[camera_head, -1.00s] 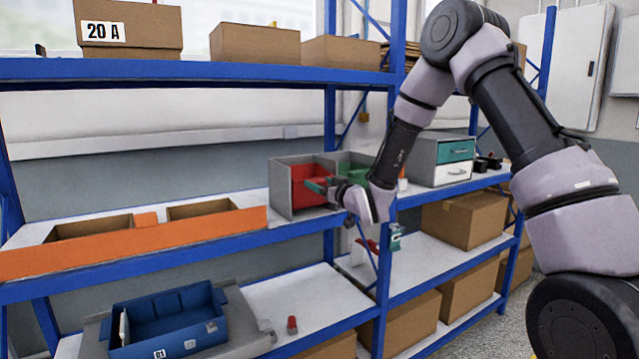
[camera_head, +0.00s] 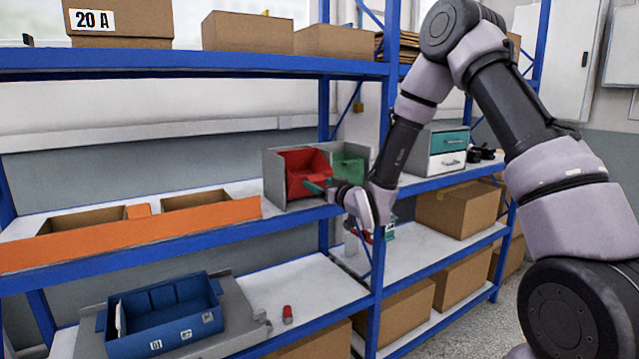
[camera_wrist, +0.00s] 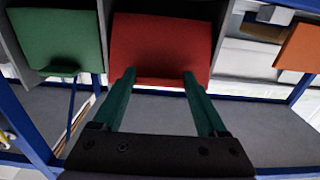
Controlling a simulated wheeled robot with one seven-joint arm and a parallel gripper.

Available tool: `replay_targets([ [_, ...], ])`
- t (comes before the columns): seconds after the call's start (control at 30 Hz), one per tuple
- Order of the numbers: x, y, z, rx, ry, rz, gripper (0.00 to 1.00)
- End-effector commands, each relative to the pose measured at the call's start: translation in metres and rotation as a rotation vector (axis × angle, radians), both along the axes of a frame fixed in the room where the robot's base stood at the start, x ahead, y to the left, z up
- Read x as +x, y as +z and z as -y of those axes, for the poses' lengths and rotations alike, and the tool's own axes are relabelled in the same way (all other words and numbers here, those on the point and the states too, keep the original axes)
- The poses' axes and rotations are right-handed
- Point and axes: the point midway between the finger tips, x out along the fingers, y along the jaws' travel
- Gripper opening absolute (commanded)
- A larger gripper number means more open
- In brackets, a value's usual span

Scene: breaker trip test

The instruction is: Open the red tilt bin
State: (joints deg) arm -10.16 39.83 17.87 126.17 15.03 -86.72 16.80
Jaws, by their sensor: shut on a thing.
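The red tilt bin (camera_head: 299,162) sits in a grey housing (camera_head: 272,178) on the middle shelf, left of the green tilt bin (camera_head: 350,168). The red bin leans out of the housing, with part of its inside in view. My gripper (camera_head: 316,187) is at the bin's front. In the wrist view, the red bin (camera_wrist: 160,42) fills the upper middle, and the green teal fingers of my gripper (camera_wrist: 160,76) reach its near edge, one toward each side. The gripper is shut on the bin; the exact grip point is hard to see.
A blue shelf upright (camera_head: 385,150) stands close behind my wrist. A grey drawer unit (camera_head: 418,160) is to the right. An orange-fronted tray (camera_head: 130,234) lies left on the same shelf. A blue bin (camera_head: 165,318) and a small red object (camera_head: 287,314) are below.

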Motion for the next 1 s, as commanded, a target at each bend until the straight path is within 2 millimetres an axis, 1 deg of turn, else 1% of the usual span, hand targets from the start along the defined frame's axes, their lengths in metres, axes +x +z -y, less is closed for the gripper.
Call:
replay_targets([
  [0.03, -0.002, -0.007, 0.001, -0.004, -0.001, -0.017, 0.00],
  [0.43, -0.002, -0.007, 0.001, -0.003, -0.001, -0.016, 0.00],
  [0.47, -0.002, -0.007, 0.001, -0.003, -0.001, -0.016, 0.79],
  [0.5, -0.002, -0.006, 0.001, -0.004, -0.001, -0.014, 0.94],
  [0.53, -0.002, -0.006, 0.001, -0.003, -0.001, -0.014, 1.00],
  [0.77, -0.001, -0.003, 0.001, -0.002, 0.000, -0.006, 1.00],
  [0.83, -0.004, -0.003, 0.003, -0.002, -0.001, -0.006, 1.00],
  [0.93, -0.013, -0.003, 0.009, -0.002, -0.001, -0.006, 1.00],
  [1.0, -0.023, -0.002, 0.017, -0.003, -0.002, -0.006, 1.00],
])
